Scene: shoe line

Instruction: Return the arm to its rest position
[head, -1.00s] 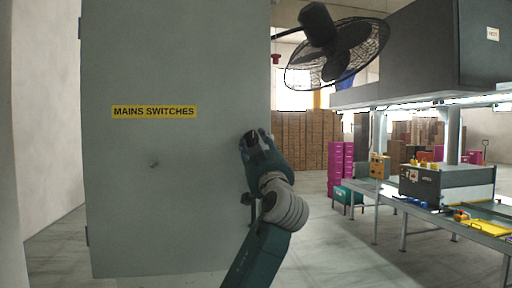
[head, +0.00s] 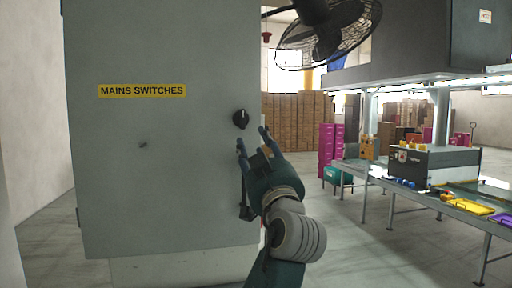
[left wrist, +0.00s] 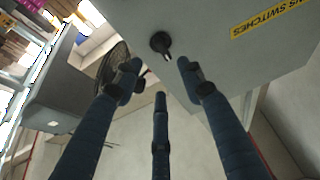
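The grey cabinet (head: 160,180) with the yellow "MAINS SWITCHES" label (head: 142,91) stands in the left half of the head view. A black rotary knob (head: 240,119) is near its right edge, with a light mark on it. My left gripper (head: 253,139) is just below and right of the knob, fingers spread, empty and apart from it. In the left wrist view the knob (left wrist: 160,43) shows beyond the fingertips, with the label (left wrist: 270,18) at the upper right. My right gripper is in neither view.
A black fan (head: 328,30) hangs right of the cabinet. A conveyor table (head: 450,203) with a grey machine (head: 435,166) and coloured items runs along the right. Stacked cartons (head: 297,120) and magenta boxes (head: 328,148) stand behind. The floor between cabinet and conveyor is open.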

